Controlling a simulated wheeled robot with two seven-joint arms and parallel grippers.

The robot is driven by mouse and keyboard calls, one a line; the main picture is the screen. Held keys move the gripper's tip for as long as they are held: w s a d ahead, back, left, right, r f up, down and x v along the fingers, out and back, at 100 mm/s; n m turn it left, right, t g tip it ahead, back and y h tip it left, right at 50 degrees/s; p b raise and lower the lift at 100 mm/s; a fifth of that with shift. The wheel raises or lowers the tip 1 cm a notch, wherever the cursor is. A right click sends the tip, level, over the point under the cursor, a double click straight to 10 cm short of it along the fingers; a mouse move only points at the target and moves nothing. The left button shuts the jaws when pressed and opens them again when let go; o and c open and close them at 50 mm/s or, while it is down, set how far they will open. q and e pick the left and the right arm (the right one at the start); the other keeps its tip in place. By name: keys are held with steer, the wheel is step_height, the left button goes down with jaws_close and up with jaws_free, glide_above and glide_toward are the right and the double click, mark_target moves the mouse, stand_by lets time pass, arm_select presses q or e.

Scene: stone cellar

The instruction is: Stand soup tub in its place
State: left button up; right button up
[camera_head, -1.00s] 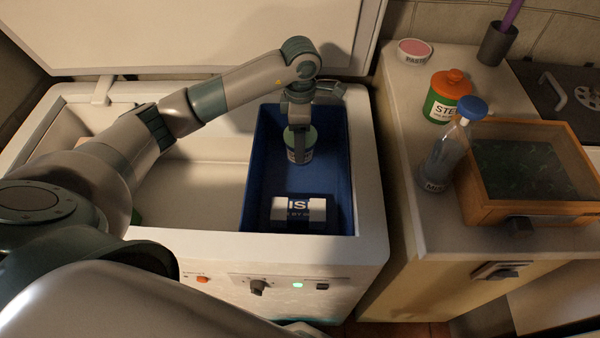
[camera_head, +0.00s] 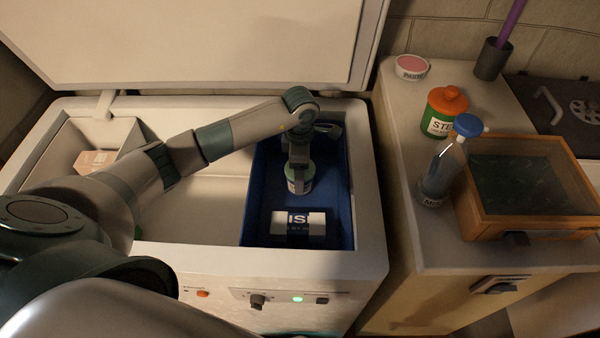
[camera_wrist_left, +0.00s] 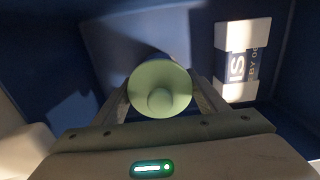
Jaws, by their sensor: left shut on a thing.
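The soup tub, a small round tub with a pale green lid (camera_wrist_left: 160,90), is between the fingers of my left gripper (camera_wrist_left: 160,98). In the head view the tub (camera_head: 299,186) has a white label, too small to read, and its top is hidden by my gripper (camera_head: 299,170). The gripper is shut on it from above, inside the blue bin (camera_head: 262,195) at the right of the open white chest freezer (camera_head: 205,244). I cannot tell whether the tub's base touches the bin floor. My right gripper is not in view.
A white and blue box (camera_head: 304,228) lies near the bin's front wall. A carton (camera_head: 95,160) is in the freezer's left basket. On the right counter stand a pink-lidded tub (camera_head: 411,68), an orange-lidded jar (camera_head: 442,112), a blue-capped bottle (camera_head: 437,178) and a wooden-framed case (camera_head: 530,210).

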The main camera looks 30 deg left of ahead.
arm_select(q)
steer(key=shift+f, duration=0.35)
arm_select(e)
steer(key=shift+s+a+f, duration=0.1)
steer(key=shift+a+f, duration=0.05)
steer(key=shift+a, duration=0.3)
arm_select(q)
steer(key=shift+f, duration=0.1)
steer(key=shift+f, duration=0.1)
steer(key=o, duration=1)
steer(key=shift+o, duration=1.2)
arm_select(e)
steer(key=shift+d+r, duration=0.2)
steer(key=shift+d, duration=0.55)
